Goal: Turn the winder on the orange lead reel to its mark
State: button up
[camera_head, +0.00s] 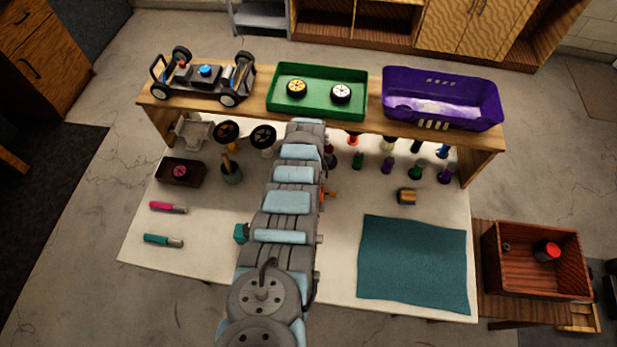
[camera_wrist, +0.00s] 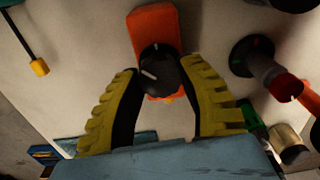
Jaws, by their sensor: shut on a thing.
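The orange lead reel (camera_wrist: 153,23) lies on the table in the wrist view.
A teal mat (camera_head: 413,264) lies to the right. A wooden shelf holds a car chassis (camera_head: 205,75), a green tray (camera_head: 318,108) and a purple basket (camera_head: 440,118). Several small bottles stand below it. A wood-banded cylinder (camera_head: 406,196) and pink (camera_head: 168,207) and teal (camera_head: 163,240) tools lie on the table.

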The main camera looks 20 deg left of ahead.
jog(key=shift+m+b, duration=0.3)
jog(key=shift+m, duration=1.4)
jog(key=o, duration=1)
jog(key=shift+s+f, duration=0.1)
jog(key=shift+r, duration=0.2)
jog(key=shift+r+p, duration=1.85)
jog(key=shift+r, duration=0.25)
jog(key=shift+r+b, duration=0.35)
jog(key=shift+r, duration=0.45)
